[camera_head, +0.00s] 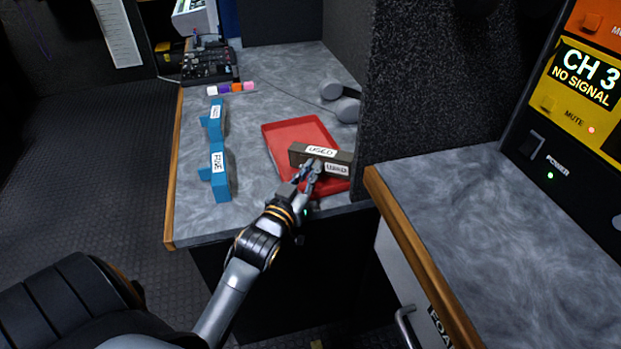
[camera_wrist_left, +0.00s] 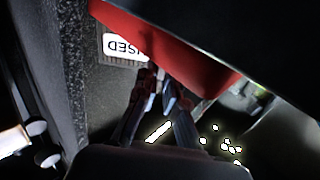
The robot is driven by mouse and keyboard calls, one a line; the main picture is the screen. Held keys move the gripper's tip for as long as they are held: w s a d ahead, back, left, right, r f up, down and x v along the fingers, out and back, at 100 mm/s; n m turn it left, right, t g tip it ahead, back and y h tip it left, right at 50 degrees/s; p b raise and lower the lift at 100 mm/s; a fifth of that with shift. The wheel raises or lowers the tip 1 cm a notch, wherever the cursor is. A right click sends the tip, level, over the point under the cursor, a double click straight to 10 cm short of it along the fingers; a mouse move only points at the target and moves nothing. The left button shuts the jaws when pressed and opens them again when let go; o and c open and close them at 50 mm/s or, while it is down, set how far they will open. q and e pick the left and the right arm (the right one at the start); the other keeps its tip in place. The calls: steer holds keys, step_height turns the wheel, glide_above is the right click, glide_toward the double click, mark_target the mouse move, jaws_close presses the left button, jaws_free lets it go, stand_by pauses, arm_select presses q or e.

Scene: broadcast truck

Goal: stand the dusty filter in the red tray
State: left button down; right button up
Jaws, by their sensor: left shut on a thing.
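The dusty filter (camera_head: 340,157) is a dark grey-brown block with white "USED" labels. It is upright over the front part of the red tray (camera_head: 284,133); I cannot tell whether its base touches the tray floor. My left gripper (camera_head: 309,172) is shut on the filter's near side. In the left wrist view the gripper's fingertips (camera_wrist_left: 157,88) show below the filter's "USED" label (camera_wrist_left: 123,47), and the red tray (camera_wrist_left: 190,60) is beside it. My right gripper is not in view.
Two blue filters (camera_head: 219,172) stand at the left of the grey counter. Coloured marker blocks (camera_head: 231,88) and a control panel (camera_head: 209,66) are farther back. Grey headphones (camera_head: 346,100) lie right of the tray. A dark partition (camera_head: 430,90) rises close to the tray's right side.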

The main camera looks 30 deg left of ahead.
arm_select(q)
steer(key=shift+s+f, duration=0.1)
steer(key=shift+f, duration=0.85)
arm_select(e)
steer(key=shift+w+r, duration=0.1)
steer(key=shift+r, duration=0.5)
arm_select(q)
steer(key=c, duration=1.5)
jaws_free()
steer(key=shift+s, duration=0.1)
steer(key=s, duration=0.3)
steer(key=s+d, duration=0.1)
steer(key=s, duration=0.3)
steer(key=s+d, duration=0.1)
steer(key=s, duration=0.3)
steer(key=shift+s+r+p, duration=0.2)
steer(key=shift+r+p, duration=0.05)
steer(key=shift+p, duration=0.1)
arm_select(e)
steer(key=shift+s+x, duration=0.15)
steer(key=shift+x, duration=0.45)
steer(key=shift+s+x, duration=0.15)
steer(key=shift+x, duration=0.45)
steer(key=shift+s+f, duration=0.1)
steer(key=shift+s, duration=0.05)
